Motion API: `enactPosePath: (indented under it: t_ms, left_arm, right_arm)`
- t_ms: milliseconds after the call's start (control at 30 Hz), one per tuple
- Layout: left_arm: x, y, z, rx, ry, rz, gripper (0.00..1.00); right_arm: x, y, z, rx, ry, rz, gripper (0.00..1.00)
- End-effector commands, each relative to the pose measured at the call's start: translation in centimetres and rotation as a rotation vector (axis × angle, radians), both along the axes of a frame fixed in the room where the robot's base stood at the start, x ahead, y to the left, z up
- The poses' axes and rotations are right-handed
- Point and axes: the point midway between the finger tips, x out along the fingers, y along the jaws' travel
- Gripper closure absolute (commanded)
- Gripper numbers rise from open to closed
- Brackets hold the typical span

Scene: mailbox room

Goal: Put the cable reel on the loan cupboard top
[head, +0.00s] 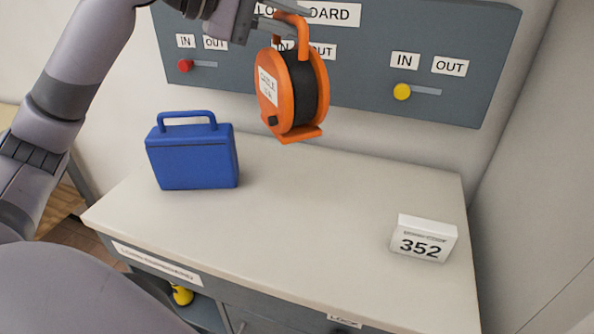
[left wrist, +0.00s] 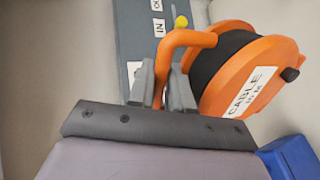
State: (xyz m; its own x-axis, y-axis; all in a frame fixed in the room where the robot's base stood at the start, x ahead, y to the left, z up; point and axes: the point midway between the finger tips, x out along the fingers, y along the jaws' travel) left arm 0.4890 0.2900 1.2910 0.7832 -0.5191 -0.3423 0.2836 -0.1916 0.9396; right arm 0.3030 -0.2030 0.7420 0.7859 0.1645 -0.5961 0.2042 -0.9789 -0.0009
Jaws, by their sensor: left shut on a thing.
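The orange cable reel (head: 288,92) with black cable hangs in the air above the cupboard top, in front of the wall board. My left gripper (head: 285,18) is shut on its handle at the top. In the left wrist view the reel (left wrist: 245,75) shows its "CABLE" label, and the gripper's fingers (left wrist: 162,88) are on either side of the orange handle. The pale loan cupboard top (head: 300,215) lies below, with a clear gap under the reel's foot. My right gripper is not in view.
A blue case (head: 192,153) stands at the left of the top. A white block marked 352 (head: 423,238) stands at the right front. The middle of the top is clear. A grey board (head: 430,40) with IN/OUT sliders is on the wall behind.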

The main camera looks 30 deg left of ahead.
Motion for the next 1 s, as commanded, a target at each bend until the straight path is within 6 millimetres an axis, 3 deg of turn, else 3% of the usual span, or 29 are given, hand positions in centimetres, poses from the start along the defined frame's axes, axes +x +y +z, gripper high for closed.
enactPosePath:
  t_ms: [367, 1000]
  left_arm:
    - [0.0, 0.1, 0.1, -0.005, -0.012, 0.002, 1.0]
    - [-0.1, 0.1, -11.1, -0.001, -0.007, 0.002, 1.0]
  right_arm:
    - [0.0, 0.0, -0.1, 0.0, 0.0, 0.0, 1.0]
    - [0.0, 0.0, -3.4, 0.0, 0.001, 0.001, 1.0]
